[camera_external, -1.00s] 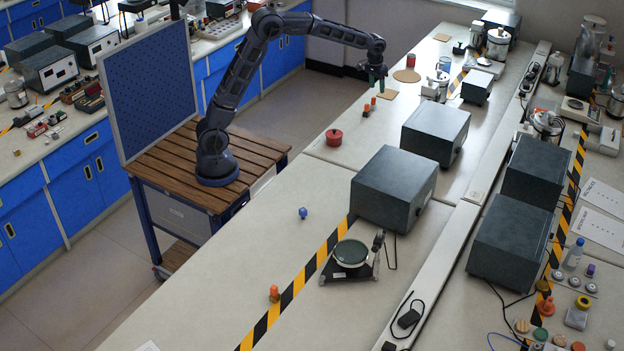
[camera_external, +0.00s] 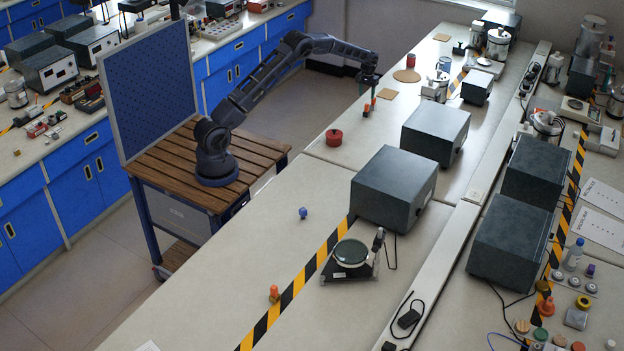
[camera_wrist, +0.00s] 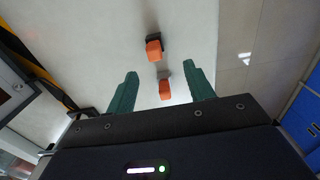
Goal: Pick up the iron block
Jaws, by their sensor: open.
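Two small orange blocks stand on the light bench top, and I cannot tell for sure which is the iron block. One has a dark part beside its orange face (camera_wrist: 154,49); it shows in the external view (camera_external: 366,113), nearer that camera. The other orange block (camera_wrist: 165,89), with a small greyish part, appears between my green fingers in the wrist view. My gripper (camera_wrist: 162,70) is open and empty, pointing down above the bench. In the external view my gripper (camera_external: 372,98) is over the blocks and partly hides the second one.
A red round container (camera_external: 334,137) stands nearer the external camera. Large grey boxes (camera_external: 436,133) stand to the right. The bench edge and aisle floor are to the left.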

